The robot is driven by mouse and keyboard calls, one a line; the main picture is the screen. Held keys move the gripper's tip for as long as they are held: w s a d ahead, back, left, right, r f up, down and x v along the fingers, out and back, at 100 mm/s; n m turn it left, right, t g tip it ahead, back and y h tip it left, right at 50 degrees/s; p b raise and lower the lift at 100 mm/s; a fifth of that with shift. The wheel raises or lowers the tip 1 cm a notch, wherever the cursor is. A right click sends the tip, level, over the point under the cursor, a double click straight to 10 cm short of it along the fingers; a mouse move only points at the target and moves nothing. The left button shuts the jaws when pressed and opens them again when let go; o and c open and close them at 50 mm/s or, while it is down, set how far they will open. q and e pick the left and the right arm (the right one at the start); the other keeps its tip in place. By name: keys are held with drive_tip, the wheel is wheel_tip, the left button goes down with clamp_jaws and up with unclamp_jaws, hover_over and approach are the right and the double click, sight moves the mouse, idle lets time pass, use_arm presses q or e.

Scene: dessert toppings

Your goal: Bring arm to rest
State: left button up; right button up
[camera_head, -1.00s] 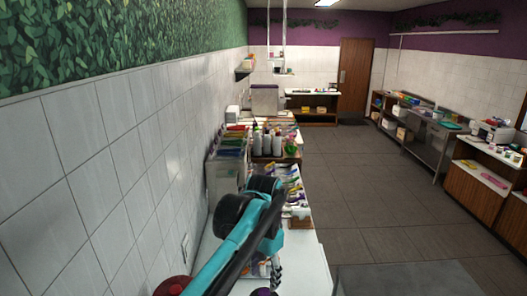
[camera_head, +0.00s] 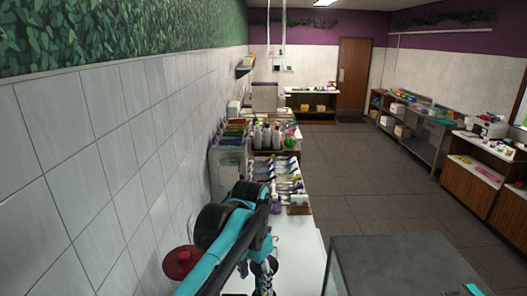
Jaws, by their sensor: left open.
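My left arm, teal and black, comes in from the lower left with its bend in front of the tiled wall. My left gripper (camera_head: 262,280) hangs below the bend, over the near part of the white counter (camera_head: 300,245). It is small, dark and partly behind the arm. It is open, and I see nothing held in it. My right gripper is not in view.
Trays of toppings (camera_head: 278,172) and several bottles (camera_head: 266,137) stand farther along the counter. A red round object (camera_head: 181,262) is at the lower left by the wall. A grey-topped table (camera_head: 410,262) fills the lower right. The tiled floor (camera_head: 370,180) beyond is clear.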

use_arm(q)
drive_tip(key=s+a+f+n+t+b, duration=0.2)
drive_tip(key=s+a+f+b, duration=0.3)
drive_tip(key=f+b, duration=0.3)
drive_tip(key=s+a+f+n+t+b, duration=0.2)
drive_tip(key=s+a+f+b, duration=0.3)
drive_tip(key=f, duration=0.9)
drive_tip(key=s+a+f+n+t+b, duration=0.2)
drive_tip(key=s+a+f+n+b, duration=0.2)
drive_tip(key=f+b, duration=0.7)
drive_tip(key=shift+s+a+f+t, duration=0.3)
drive_tip(key=shift+s+a+f, duration=0.15)
drive_tip(key=shift+a, duration=0.3)
